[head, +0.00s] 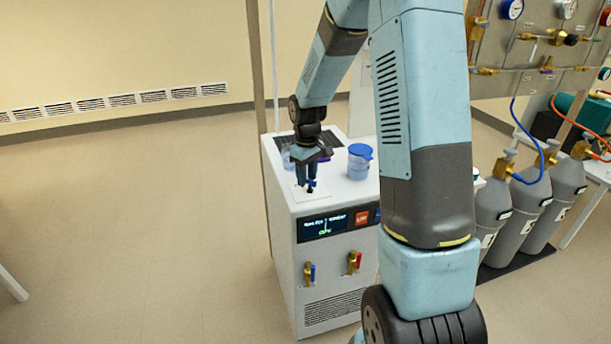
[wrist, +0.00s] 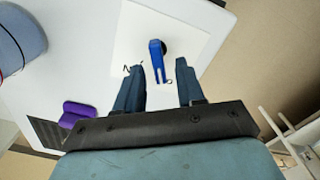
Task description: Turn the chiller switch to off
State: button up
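The chiller (head: 288,225) is a white floor cabinet with a lit display (head: 324,226) on its front. The blue switch lever (wrist: 157,60) stands on a pale label plate (wrist: 187,35) on the chiller's top, with a dark round hub behind it. In the head view the switch (head: 311,184) shows small, just under my fingers. My gripper (wrist: 160,75) is open, its two fingers on either side of the lever's near end, with gaps visible. The same gripper shows in the head view (head: 306,172), pointing down. Small marks on the plate are partly hidden by the left finger and unreadable.
A blue-lidded jar (head: 360,163) stands on the chiller top right of my gripper. A purple object (wrist: 80,112) lies near a dark vent in the wrist view. Grey gas cylinders (head: 528,200) stand at the right. Floor left of the chiller is clear.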

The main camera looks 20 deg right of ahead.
notch_tip(320, 180, up, 14)
jog(key=shift+f, duration=0.15)
dwell(0.6)
dwell(0.6)
jog(key=s+r+m+t, duration=0.3)
jog(key=s+r, duration=0.7)
jog(key=s, duration=0.5)
jog(key=s+r+m+t, duration=0.1)
jog(key=s+m+t, duration=0.1)
jog(key=s, duration=1.2)
jog(key=shift+r+m+t, duration=0.3)
jog(key=shift+m, duration=0.3)
jog(key=shift+s, duration=0.15)
dwell(1.4)
